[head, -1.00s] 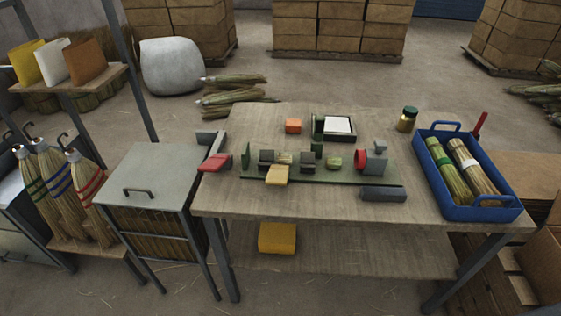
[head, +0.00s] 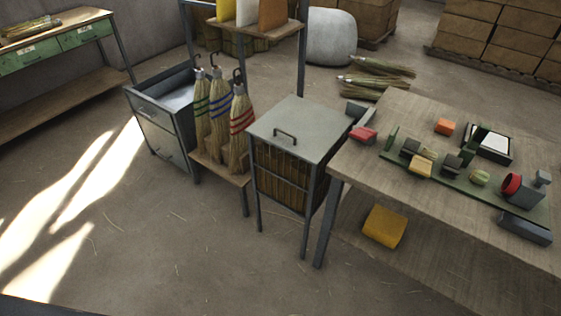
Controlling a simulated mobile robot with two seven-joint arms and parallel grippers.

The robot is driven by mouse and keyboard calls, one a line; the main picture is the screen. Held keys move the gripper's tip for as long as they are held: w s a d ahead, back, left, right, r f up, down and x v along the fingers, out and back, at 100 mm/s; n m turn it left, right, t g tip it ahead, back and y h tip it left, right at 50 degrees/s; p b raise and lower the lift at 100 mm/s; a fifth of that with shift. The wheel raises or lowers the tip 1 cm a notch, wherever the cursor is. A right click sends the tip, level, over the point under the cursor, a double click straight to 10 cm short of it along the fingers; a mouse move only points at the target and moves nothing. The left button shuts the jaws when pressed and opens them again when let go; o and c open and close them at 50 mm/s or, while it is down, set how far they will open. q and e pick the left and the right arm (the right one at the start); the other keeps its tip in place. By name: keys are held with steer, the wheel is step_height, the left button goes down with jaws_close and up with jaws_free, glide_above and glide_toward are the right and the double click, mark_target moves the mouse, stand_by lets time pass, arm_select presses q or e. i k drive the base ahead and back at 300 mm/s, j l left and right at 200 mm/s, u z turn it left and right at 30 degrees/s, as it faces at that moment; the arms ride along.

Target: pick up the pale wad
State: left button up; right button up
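No small thing shows clearly as a pale wad. A pale grey, rounded bulky lump (head: 331,38) sits on the floor at the back. Something whitish lies in the open top drawer of a grey cabinet (head: 168,142) at the left; its shape is too unclear to tell whether it is a wad or just the drawer's inside. Neither of my grippers is in view.
A workbench (head: 410,115) with a green winding fixture stands at the right. A lidded wire-front bin (head: 300,128) stands beside it. Several hanging brooms (head: 219,115) are next to the cabinet. A green-drawered bench (head: 60,48) is far left. The front left floor is clear.

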mark_target(429, 153)
steer(key=i+l, duration=0.15)
steer(key=i, duration=0.15)
steer(key=i+l, duration=0.15)
steer(key=i, duration=0.15)
steer(key=i+z, duration=0.15)
steer(key=z, duration=1.85)
